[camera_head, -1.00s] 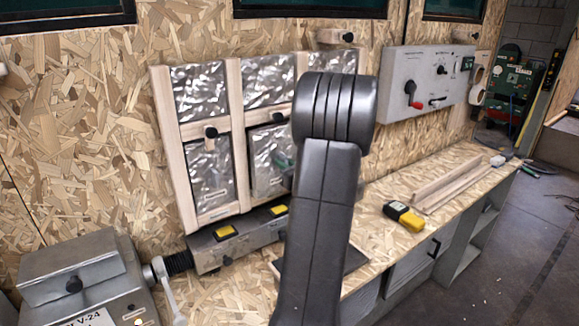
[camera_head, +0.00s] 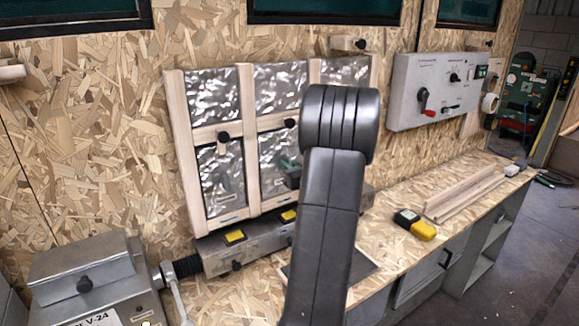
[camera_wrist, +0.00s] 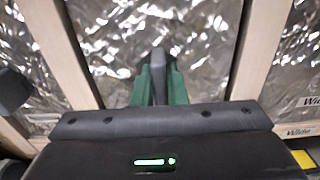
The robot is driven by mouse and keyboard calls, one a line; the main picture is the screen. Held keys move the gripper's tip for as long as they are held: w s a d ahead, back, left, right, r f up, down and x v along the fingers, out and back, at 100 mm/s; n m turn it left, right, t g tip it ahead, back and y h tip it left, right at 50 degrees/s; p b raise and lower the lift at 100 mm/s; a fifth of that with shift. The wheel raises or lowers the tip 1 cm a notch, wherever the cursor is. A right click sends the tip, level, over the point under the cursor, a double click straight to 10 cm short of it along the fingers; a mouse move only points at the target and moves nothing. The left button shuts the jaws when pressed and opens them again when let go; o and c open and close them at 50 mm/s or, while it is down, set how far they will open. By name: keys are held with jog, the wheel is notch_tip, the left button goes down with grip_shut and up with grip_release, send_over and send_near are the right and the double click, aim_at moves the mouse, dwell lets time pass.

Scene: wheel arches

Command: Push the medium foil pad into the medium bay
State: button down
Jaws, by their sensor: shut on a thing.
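The medium foil pad (camera_head: 268,172) is a crinkled silver panel in the lower middle bay of the wooden frame (camera_head: 182,150). The wrist view shows its foil (camera_wrist: 115,45) between two pale uprights, seemingly within the bay; its exact depth is unclear. My gripper (camera_head: 288,168) is at the pad's face, partly hidden by my arm in the head view. Its green fingers (camera_wrist: 160,78) are shut on a dark grey handle (camera_wrist: 158,58) in front of the foil. My arm hides the pad's right part in the head view.
Another foil pad (camera_head: 222,180) fills the lower left bay. Black knobs (camera_head: 222,138) sit on the crossbar. "Wide" labels show right of the gripper in the wrist view.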

jog(key=shift+w+a, duration=0.15)
jog(key=shift+w, duration=0.1)
jog(key=c, duration=1.4)
grip_release()
jog(key=shift+o, duration=0.2)
jog(key=shift+s+d+f, duration=0.1)
jog(key=shift+s+d, duration=0.25)
jog(key=shift+s, duration=0.1)
jog(key=b+v, duration=0.3)
jog(key=v, duration=1.7)
jog(key=shift+s+d, duration=0.15)
jog(key=shift+s, duration=0.2)
jog(key=shift+w, duration=0.1)
